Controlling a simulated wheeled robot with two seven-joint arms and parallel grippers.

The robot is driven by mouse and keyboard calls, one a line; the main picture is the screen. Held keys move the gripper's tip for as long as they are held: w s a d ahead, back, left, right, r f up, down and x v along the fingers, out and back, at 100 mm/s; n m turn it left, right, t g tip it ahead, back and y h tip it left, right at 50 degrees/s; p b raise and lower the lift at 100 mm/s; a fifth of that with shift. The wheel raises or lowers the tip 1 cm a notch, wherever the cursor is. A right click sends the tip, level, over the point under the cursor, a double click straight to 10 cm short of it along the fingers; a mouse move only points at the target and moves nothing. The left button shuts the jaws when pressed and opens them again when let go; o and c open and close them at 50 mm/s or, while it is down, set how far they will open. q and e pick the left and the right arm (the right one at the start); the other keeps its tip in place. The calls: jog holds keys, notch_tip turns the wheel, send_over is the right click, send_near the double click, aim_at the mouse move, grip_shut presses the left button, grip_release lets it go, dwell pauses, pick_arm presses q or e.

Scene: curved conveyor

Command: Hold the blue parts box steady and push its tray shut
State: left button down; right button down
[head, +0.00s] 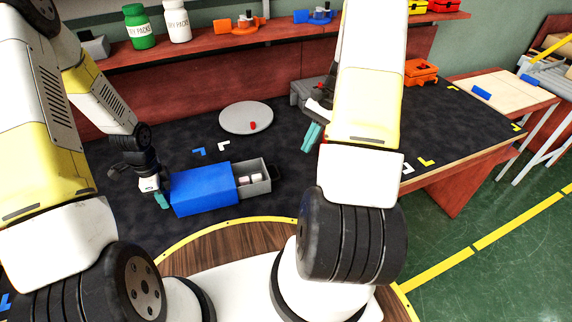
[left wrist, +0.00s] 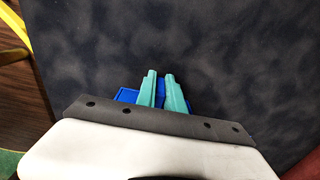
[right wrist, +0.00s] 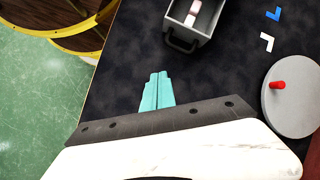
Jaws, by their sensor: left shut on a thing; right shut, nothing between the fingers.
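The blue parts box (head: 203,188) lies on the dark mat, with its grey tray (head: 262,186) pulled out of its right end. The tray holds small pale items and has a dark handle at its outer end. My left gripper (head: 162,200) is at the box's left end; in the left wrist view its teal fingers (left wrist: 162,90) are shut on a blue part of the box. My right gripper (head: 311,137) is shut and empty above the mat, right of and behind the tray. In the right wrist view, the tray (right wrist: 190,42) is ahead of the teal fingers (right wrist: 157,90), apart from them.
A grey disc (head: 246,118) with a red peg (head: 253,125) lies behind the box. White and blue corner marks lie on the mat. An orange case (head: 421,72) stands at the back right. A shelf (head: 190,50) with bottles runs along the back.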

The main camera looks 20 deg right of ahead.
aim_at(254, 176)
jog(key=a+f+m, duration=0.1)
jog(key=f+m, duration=0.1)
jog(key=a+f+m+t+y, duration=0.1)
jog(key=f+m, duration=0.1)
jog(key=f, duration=0.1)
jog(key=a+f+m+y, duration=0.1)
jog(key=f+m, duration=0.1)
jog(key=m, duration=0.1)
jog(key=shift+w+a+f, duration=0.1)
jog(key=shift+w+f, duration=0.15)
jog(key=shift+w, duration=0.15)
jog(key=shift+a+f, duration=0.1)
jog(key=shift+a, duration=1.1)
jog(key=shift+a+f, duration=0.15)
jog(key=shift+a, duration=0.45)
jog(key=a, duration=1.1)
jog(key=shift+a, duration=0.1)
pick_arm(q)
jog(key=shift+d, duration=0.1)
